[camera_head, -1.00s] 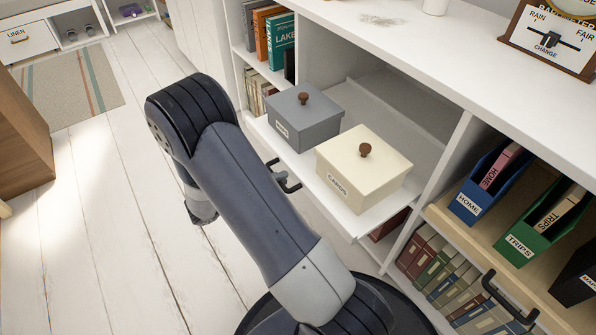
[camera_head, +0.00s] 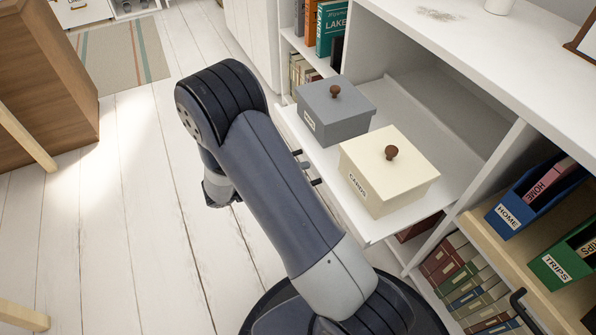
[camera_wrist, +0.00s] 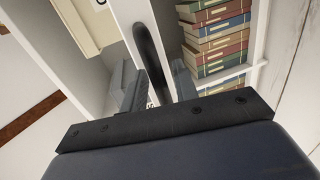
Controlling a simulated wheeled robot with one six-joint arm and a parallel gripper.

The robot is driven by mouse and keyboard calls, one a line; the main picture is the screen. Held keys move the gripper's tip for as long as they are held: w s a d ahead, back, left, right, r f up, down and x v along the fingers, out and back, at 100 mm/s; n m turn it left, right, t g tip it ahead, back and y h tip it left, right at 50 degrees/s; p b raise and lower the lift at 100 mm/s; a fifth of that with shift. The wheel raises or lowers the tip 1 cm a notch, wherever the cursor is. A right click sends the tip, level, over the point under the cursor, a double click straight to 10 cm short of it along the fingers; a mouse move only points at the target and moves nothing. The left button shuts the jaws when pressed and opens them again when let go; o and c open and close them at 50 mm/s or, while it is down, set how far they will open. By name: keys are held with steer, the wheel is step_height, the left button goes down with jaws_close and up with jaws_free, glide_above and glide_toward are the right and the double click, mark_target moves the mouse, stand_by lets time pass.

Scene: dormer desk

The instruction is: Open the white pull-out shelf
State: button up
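The white pull-out shelf (camera_head: 375,230) stands well out from the white cabinet, carrying a grey lidded box (camera_head: 337,112) and a cream lidded box (camera_head: 390,172) with brown knobs. Its dark handle (camera_head: 310,172) is mostly hidden behind my arm in the head view. In the wrist view the handle (camera_wrist: 147,50) is a black bar running between the two fingers of my gripper (camera_wrist: 161,85). The fingers look closed around it, with little gap at the sides.
A lower compartment holds several books (camera_head: 465,280). To the right, a wooden shelf (camera_head: 490,250) holds a blue HOME file (camera_head: 530,200) and a green TRIPS file (camera_head: 565,265). Wooden furniture (camera_head: 50,85) stands at left. White floorboards (camera_head: 130,200) between are clear.

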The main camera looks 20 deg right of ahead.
steer(key=p+v, duration=0.3)
steer(key=v, duration=0.7)
steer(key=shift+a, duration=0.4)
steer(key=shift+s, duration=0.1)
steer(key=b+x, duration=0.3)
steer(key=x, duration=0.7)
steer(key=shift+d, duration=0.8)
